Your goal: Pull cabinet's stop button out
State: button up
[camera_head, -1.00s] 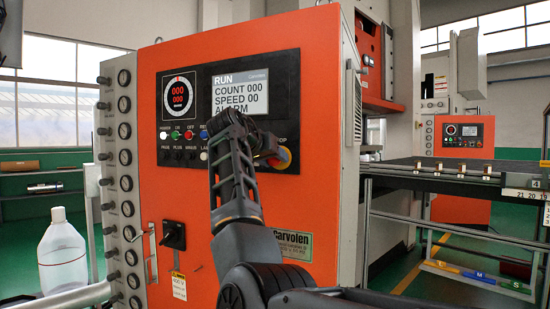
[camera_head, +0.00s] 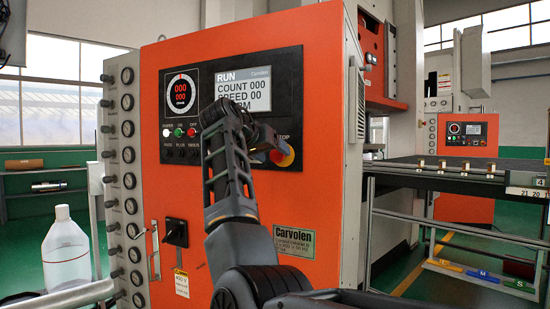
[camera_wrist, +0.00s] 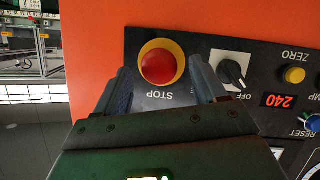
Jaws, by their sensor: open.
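The cabinet (camera_head: 325,95) is orange with a black control panel. Its red stop button (camera_head: 284,156) has a yellow surround and sits at the panel's lower right. The button also shows in the wrist view (camera_wrist: 158,66), above the upside-down word STOP. My gripper (camera_wrist: 162,82) is open, one finger on each side of the button in that view, with nothing between the fingers. In the head view my gripper (camera_head: 264,142) is just left of the button, seemingly a little in front of the panel. Whether the button is in or out cannot be told.
A black selector knob (camera_wrist: 233,71) is beside the right finger in the wrist view. The panel also has a screen (camera_head: 240,88) and small coloured buttons. A black rotary handle (camera_head: 175,232) is lower on the cabinet. A dark table (camera_head: 440,172) stands at right.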

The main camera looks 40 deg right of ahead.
jog(key=shift+b+v, duration=0.3)
jog(key=shift+v, duration=2.3)
